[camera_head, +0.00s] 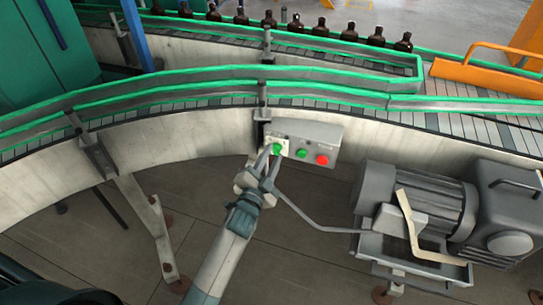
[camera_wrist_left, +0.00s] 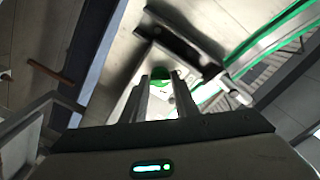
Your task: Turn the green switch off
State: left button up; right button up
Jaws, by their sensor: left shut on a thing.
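A grey control box (camera_head: 328,136) is mounted on the side of the conveyor. On its left is a white plate with the green switch (camera_head: 277,149); to the right are a green button (camera_head: 302,153) and a red button (camera_head: 322,159). My left gripper (camera_head: 270,156) reaches up to the green switch and is shut on it, with a finger on either side. In the left wrist view the green switch (camera_wrist_left: 158,74) shows between the fingertips, partly hidden by them. Which way the switch is turned cannot be told. My right gripper is not in view.
A curved conveyor with green rails (camera_head: 200,88) runs above the box. Several amber bottles (camera_head: 349,32) stand along the far belt. A grey motor (camera_head: 415,200) sits to the right of my left arm. An orange guard (camera_head: 480,75) is at the upper right.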

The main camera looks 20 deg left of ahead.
pick_arm(q)
jog(key=shift+f+n, duration=0.1)
jog(key=shift+n, duration=0.3)
jog(key=o, duration=1.1)
jog(key=shift+c, duration=0.2)
